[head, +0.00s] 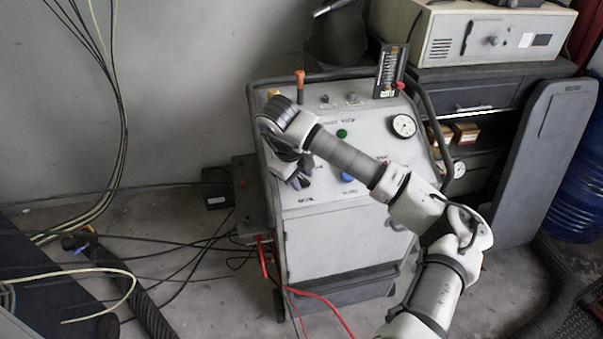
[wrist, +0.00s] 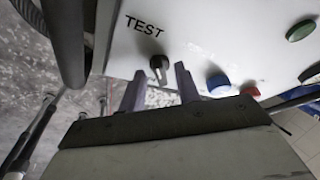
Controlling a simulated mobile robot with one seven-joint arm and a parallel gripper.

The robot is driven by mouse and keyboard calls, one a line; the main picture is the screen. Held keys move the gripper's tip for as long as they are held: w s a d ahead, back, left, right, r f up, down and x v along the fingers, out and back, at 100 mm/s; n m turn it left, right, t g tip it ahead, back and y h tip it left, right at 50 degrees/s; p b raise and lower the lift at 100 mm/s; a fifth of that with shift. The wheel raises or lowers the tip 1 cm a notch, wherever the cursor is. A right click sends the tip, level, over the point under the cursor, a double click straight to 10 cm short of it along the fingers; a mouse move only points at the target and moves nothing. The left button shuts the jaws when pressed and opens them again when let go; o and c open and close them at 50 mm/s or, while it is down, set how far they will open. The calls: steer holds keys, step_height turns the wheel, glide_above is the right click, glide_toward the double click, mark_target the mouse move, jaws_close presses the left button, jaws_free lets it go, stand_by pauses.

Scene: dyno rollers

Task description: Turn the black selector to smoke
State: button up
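The black selector (wrist: 158,64) is a small dark knob with a pointer, on the white panel under the printed word TEST in the wrist view. The word "smoke" is not readable in either view. My gripper (wrist: 160,76) is open, with its two purple-grey fingertips on either side of the selector's lower end in that picture. A gap shows on each side of the knob; I cannot tell how deep the fingers reach around it. In the head view my gripper (head: 299,181) is at the left part of the machine's sloped panel, and my arm hides the selector.
The panel (head: 330,195) also carries a green button (head: 341,133), a blue button (head: 347,177) and a round gauge (head: 403,126). A red button (wrist: 250,92) is right of my fingers in the wrist view. A dark tubular frame (wrist: 68,40) runs along the panel's left.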

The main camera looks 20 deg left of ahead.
steer(key=shift+f, duration=0.1)
jaws_close()
steer(key=shift+f, duration=0.1)
stand_by(0.3)
steer(key=m+b, duration=0.1)
steer(key=b, duration=0.1)
steer(key=m+g+b, duration=0.1)
steer(key=m, duration=0.1)
steer(key=shift+w+d+f+y+b, duration=0.2)
steer(key=shift+y+b, duration=0.1)
steer(key=shift+b, duration=0.1)
steer(key=m+g+y+b, duration=0.1)
steer(key=m+b, duration=0.2)
steer(key=m, duration=0.1)
steer(key=shift+w+d+r+b, duration=0.1)
steer(key=shift+b, duration=0.2)
steer(key=m+y+b, duration=0.1)
steer(key=m, duration=0.1)
steer(key=m+g+b, duration=0.1)
steer(key=m+b, duration=0.1)
steer(key=shift+w+d+y, duration=0.1)
steer(key=shift+d+y, duration=0.1)
steer(key=shift+y, duration=0.2)
steer(key=shift+d+m+y+b, duration=0.1)
steer(key=shift+m+y+b, duration=0.5)
steer(key=shift+m+b, duration=0.75)
steer(key=shift+r+m, duration=0.1)
steer(key=shift+m, duration=0.35)
